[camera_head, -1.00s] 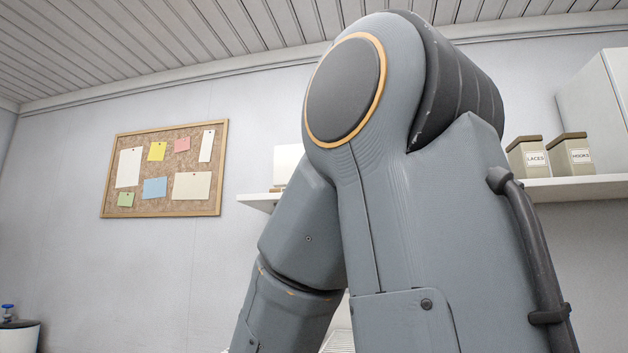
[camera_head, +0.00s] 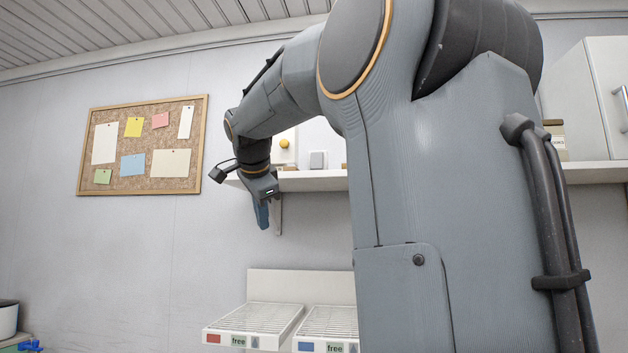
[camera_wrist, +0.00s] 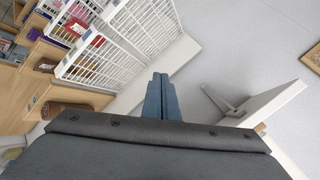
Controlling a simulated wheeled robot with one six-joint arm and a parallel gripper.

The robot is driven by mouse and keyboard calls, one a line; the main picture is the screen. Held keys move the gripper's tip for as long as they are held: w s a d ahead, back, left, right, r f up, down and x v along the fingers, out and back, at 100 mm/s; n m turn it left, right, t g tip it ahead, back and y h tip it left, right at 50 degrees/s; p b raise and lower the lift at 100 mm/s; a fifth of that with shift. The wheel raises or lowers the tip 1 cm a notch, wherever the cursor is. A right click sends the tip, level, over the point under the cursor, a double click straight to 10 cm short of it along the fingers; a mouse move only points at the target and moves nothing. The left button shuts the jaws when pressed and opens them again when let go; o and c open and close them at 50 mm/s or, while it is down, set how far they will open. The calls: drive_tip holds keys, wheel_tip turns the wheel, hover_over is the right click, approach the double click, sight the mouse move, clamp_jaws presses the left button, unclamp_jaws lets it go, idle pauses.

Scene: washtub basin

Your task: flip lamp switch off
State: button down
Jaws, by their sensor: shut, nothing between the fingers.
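No lamp can be made out. In the head view, a white plate with a round yellow knob (camera_head: 284,144) and a small pale grey box (camera_head: 318,160) show above the shelf, partly behind my arm. I cannot tell whether either is the lamp switch. My gripper (camera_head: 262,218) points down in front of the wall, at the left end of the shelf. Its blue-grey fingers (camera_wrist: 162,92) are together and empty in the wrist view.
The wall shelf (camera_head: 310,181) has a bracket (camera_wrist: 222,102) under it, close to my gripper. White wire racks (camera_head: 258,319) labelled "free" stand below. A cork board (camera_head: 141,163) hangs at left. Bare wall lies between the board and the shelf.

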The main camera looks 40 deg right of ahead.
drive_tip(key=s+d+r+m+h, duration=0.1)
drive_tip(key=s+d+r+m, duration=0.1)
drive_tip(key=r, duration=0.5)
drive_tip(key=s+d+r+m+h, duration=0.1)
drive_tip(key=s+d+r+m, duration=0.1)
drive_tip(key=r, duration=0.5)
drive_tip(key=s+d+r+m+t+h, duration=0.1)
drive_tip(key=s+r+m, duration=0.3)
drive_tip(key=r, duration=0.4)
drive_tip(key=shift+s+d+m+h, duration=0.35)
drive_tip(key=shift+d+m+h, duration=0.05)
drive_tip(key=shift+d+h, duration=0.15)
drive_tip(key=p, duration=0.6)
approach(315, 169)
drive_tip(key=x, duration=0.4)
drive_tip(key=shift+p+x, duration=0.4)
drive_tip(key=shift+x, duration=0.55)
drive_tip(key=shift+d+r, duration=0.1)
drive_tip(key=shift+b, duration=0.3)
